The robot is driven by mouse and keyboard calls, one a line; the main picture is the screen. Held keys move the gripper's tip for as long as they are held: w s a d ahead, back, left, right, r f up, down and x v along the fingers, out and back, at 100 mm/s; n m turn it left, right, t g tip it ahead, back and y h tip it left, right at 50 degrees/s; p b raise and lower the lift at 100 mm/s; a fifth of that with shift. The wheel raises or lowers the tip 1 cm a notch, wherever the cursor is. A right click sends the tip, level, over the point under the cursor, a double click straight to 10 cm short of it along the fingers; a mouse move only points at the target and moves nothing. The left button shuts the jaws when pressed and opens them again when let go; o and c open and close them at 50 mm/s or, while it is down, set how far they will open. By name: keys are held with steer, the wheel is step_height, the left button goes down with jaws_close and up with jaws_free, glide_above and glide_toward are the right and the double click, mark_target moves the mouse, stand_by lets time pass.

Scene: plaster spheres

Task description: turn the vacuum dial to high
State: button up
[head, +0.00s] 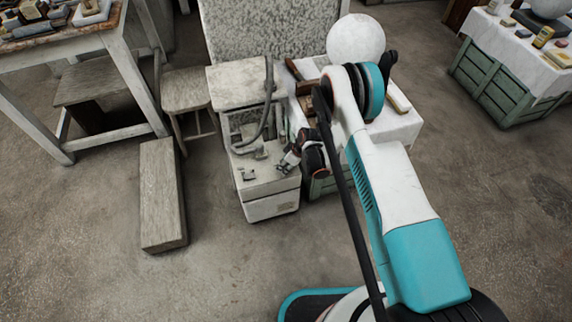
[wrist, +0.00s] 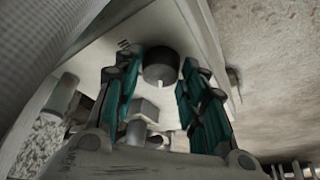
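The vacuum (head: 268,207) is a worn off-white box unit on the floor with a hose on top. In the wrist view, its dial (wrist: 160,66) is a short black cylinder with a small white mark at its lower edge, on a pale panel (wrist: 160,32). My gripper (wrist: 158,74) is open, with one teal-padded finger on each side of the dial and narrow gaps showing. I cannot tell whether the fingertips reach past the dial's face. In the head view, my gripper (head: 287,163) is at the vacuum's right side and the dial cannot be made out.
A grey hose (head: 267,115) curves above the vacuum. A cloth-covered crate (head: 398,126) with a plaster sphere (head: 356,39) stands close behind my arm. A stool (head: 186,90) and a wooden block (head: 163,195) are to the left. The floor in front is clear.

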mark_target(286, 166)
steer(key=c, duration=0.4)
steer(key=shift+m, duration=0.8)
steer(key=shift+w+t, duration=0.1)
steer(key=shift+t, duration=0.2)
steer(key=o, duration=1)
steer(key=shift+o, duration=0.2)
step_height(286, 166, up, 10)
